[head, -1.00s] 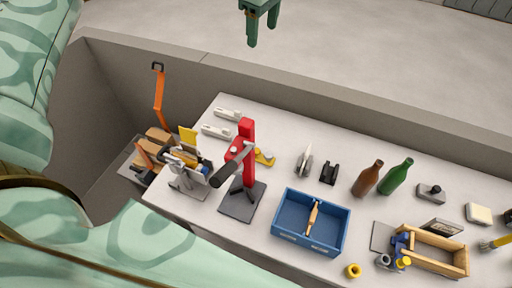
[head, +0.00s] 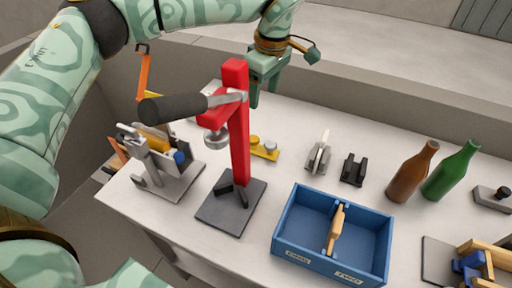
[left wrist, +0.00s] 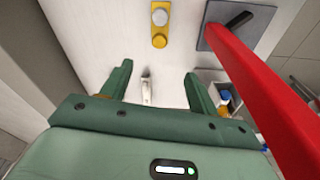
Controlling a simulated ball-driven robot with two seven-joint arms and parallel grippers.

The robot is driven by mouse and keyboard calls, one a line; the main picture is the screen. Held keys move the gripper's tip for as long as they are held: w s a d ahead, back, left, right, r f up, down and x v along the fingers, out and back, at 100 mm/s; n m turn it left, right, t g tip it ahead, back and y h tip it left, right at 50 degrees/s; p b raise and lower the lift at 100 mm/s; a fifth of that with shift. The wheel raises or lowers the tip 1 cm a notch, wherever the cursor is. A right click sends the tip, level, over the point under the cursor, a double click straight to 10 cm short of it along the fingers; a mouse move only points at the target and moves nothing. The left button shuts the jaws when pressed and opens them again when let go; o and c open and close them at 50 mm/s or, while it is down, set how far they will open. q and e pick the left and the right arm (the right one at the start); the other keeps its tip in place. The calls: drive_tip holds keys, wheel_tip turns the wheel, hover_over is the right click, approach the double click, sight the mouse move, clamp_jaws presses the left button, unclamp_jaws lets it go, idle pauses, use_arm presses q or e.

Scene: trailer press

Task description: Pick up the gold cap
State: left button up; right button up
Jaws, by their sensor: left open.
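The gold cap (head: 254,140) sits next to a silver cap (head: 270,147) on a small yellow holder (head: 262,154) behind the red press (head: 238,140). In the left wrist view the gold cap (left wrist: 159,41) lies just beyond my fingers, with the silver cap (left wrist: 159,17) farther up on the same holder. My left gripper (head: 264,88) hangs over the far side of the table, behind the press column, apart from the cap. In the left wrist view my gripper (left wrist: 158,72) is open and empty, with its two fingers spread. My right gripper is not in view.
The tall red press and its black handle (head: 172,108) stand close beside the cap. A blue box (head: 285,248), a brown bottle (head: 411,172) and a green bottle (head: 452,170) stand to the right. A white tool (left wrist: 147,90) lies below, between the fingers in the wrist view.

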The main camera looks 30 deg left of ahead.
use_arm(q)
drive_tip(key=b, duration=0.3)
hover_over(254, 139)
drive_tip(key=d, duration=0.1)
drive_tip(key=f, duration=1)
drive_tip(key=shift+d+f, duration=0.2)
drive_tip(key=f+b, duration=0.1)
drive_tip(key=f, duration=0.1)
drive_tip(key=a+f+b, duration=0.1)
drive_tip(key=f, duration=0.2)
drive_tip(key=shift+a, duration=0.2)
drive_tip(key=shift+r, duration=0.1)
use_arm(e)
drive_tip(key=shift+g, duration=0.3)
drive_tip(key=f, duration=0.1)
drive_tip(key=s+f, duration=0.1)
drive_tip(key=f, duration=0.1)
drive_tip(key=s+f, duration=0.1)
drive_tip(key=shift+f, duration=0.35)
use_arm(q)
drive_tip(key=c, duration=1.1)
